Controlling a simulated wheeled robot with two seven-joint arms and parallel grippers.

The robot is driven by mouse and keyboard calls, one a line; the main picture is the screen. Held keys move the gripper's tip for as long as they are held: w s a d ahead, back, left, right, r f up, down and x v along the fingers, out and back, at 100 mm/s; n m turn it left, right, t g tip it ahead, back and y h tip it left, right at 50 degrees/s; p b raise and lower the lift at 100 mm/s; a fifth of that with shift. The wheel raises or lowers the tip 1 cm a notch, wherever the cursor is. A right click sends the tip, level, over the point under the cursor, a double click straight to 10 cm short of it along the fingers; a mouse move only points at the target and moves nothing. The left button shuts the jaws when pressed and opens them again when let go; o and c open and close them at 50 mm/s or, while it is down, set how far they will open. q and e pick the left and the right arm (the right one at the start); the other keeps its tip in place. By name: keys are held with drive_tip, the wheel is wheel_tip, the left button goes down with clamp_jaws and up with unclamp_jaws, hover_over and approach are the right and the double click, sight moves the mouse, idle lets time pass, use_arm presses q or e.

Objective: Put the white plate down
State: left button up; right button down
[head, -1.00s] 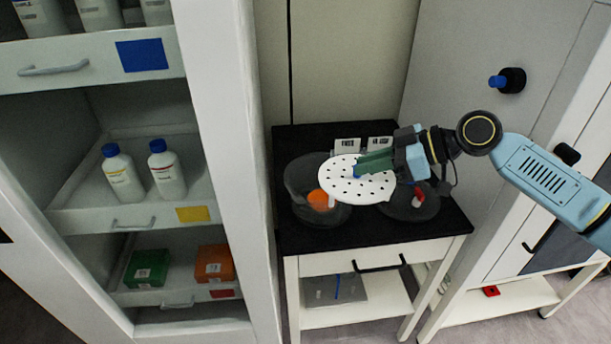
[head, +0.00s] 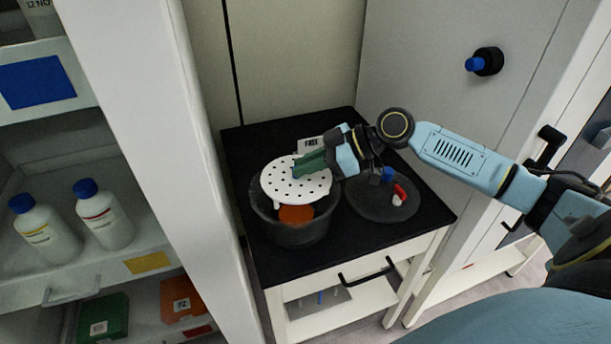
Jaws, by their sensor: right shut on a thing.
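The white plate (head: 290,189) is round with many small holes. It is held above a dark round bowl (head: 290,232) on the left of the black tabletop. An orange thing (head: 297,214) shows inside the bowl, below the plate's near edge. I cannot tell whether the plate touches the bowl's rim. My left gripper is not in view.
A dark round lid (head: 377,206) with a blue knob and a red-and-white piece lies right of the bowl. A small label card (head: 311,146) stands behind. The front of the black tabletop (head: 350,248) is clear. A shelf cabinet with bottles (head: 103,218) stands left.

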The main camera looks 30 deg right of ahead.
sight(308, 176)
drive_tip(key=shift+f, duration=1.45)
use_arm(q)
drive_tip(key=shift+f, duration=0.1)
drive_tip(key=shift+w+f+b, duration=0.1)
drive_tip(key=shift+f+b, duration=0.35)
drive_tip(key=shift+b, duration=0.05)
use_arm(e)
drive_tip(key=shift+f, duration=0.4)
drive_tip(key=shift+f, duration=0.2)
drive_tip(key=c, duration=1.4)
unclamp_jaws()
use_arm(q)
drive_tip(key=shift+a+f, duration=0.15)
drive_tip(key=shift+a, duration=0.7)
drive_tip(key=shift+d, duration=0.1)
